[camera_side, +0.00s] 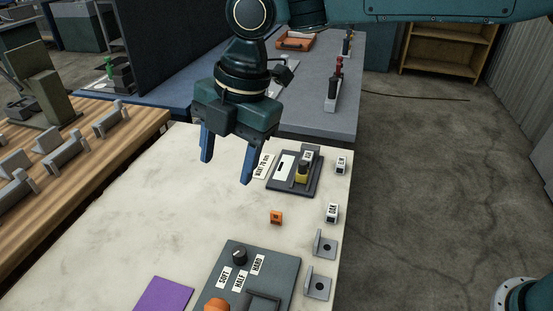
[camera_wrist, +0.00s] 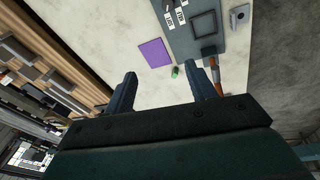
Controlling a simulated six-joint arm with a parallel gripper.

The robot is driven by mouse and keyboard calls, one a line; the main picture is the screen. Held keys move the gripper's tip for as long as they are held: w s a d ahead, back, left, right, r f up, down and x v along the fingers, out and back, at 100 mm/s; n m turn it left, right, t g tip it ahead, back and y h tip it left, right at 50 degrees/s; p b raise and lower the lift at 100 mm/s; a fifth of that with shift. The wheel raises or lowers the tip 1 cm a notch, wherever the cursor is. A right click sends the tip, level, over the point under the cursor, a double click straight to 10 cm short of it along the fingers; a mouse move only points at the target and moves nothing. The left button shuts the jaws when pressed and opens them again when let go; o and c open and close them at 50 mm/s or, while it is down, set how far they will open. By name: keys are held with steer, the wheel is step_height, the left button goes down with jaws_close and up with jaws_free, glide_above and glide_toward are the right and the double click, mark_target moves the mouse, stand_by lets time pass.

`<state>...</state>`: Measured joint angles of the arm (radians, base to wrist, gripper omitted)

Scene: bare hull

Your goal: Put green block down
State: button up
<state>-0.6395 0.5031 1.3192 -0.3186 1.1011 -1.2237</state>
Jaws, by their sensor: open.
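A small green block (camera_wrist: 175,71) lies on the pale tabletop in the wrist view, just off the lower right corner of a purple square (camera_wrist: 155,53). It is not visible in the side view, where the purple square (camera_side: 164,294) is cut by the bottom edge. My gripper (camera_side: 227,168) is open and empty, raised above the pale table with its fingers pointing down. In the wrist view my gripper (camera_wrist: 164,83) has its fingers wide apart, with the green block seen beyond the gap, apart from both fingers.
A grey panel (camera_side: 285,268) with a knob and SOFT, HALF and HARD labels sits near the front. A small orange block (camera_side: 277,217), white labelled blocks (camera_side: 332,212), grey brackets (camera_side: 320,286) and a dark fixture (camera_side: 294,173) line the right. The table's left middle is clear.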

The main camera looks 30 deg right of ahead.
steer(key=s+a+f+n, duration=0.3)
steer(key=a+f+n, duration=0.1)
steer(key=a+f, duration=0.2)
steer(key=s+a+f+n+g, duration=0.1)
steer(key=s+a+f+n, duration=0.2)
steer(key=a+f, duration=0.4)
steer(key=s+a+f+n+g+h, duration=0.1)
steer(key=s+a+f+n, duration=0.2)
steer(key=a+f+n, duration=0.2)
steer(key=a+f, duration=0.1)
steer(key=a, duration=0.2)
steer(key=shift+f+n, duration=0.3)
steer(key=shift+n, duration=0.1)
steer(key=shift+f, duration=0.1)
steer(key=shift+s+a+f, duration=0.15)
steer(key=shift+f, duration=1.05)
steer(key=shift+s+a+f, duration=0.1)
steer(key=shift+s+f, duration=0.05)
steer(key=shift+f, duration=1.05)
steer(key=shift+s+a+f, duration=0.15)
steer(key=shift+f, duration=1.05)
steer(key=c, duration=1.2)
steer(key=shift+r, duration=5)
